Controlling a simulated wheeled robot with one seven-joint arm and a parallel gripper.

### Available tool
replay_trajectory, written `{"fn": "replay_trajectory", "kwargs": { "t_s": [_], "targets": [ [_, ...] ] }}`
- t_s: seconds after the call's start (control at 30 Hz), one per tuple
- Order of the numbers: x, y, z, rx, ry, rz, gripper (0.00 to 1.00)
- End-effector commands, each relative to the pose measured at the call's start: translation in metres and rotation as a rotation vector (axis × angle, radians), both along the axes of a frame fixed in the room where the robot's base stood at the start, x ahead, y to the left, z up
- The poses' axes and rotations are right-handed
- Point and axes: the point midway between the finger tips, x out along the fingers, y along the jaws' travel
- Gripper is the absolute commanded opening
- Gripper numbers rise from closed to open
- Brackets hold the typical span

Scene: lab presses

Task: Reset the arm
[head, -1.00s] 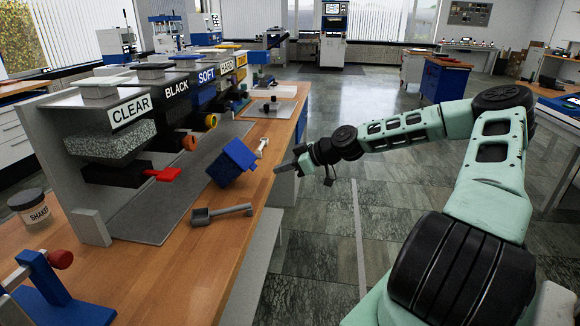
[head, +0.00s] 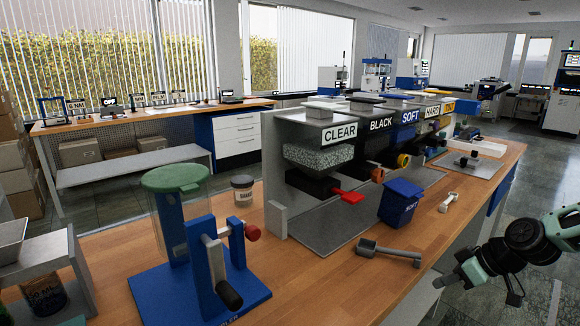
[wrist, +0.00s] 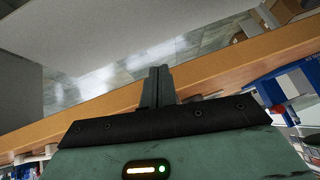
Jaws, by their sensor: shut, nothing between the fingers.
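My gripper (head: 446,281) is at the right of the head view, just off the front edge of the wooden bench (head: 300,285). Beyond the fingertips lie the bench edge (wrist: 205,77) and the grey floor.
The grey floor (head: 505,200) right of the bench looks clear.

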Motion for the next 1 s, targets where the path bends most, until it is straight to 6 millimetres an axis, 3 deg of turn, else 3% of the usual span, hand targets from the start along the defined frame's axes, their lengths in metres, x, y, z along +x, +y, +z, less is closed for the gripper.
{"fn": "replay_trajectory", "kwargs": {
  "t_s": [0.03,0.17,0.4,0.63,1.0],
  "targets": [
    [-0.016,0.013,-0.004,-0.054,0.075,0.016,0.0],
    [-0.052,0.028,-0.004,-0.175,0.235,-0.025,0.0],
    [-0.101,0.035,0.037,-0.363,0.363,-0.229,0.0],
    [-0.128,0.04,0.079,-0.397,0.363,-0.428,0.0],
    [-0.158,0.053,0.119,-0.329,0.338,-0.621,0.0]
  ]
}}
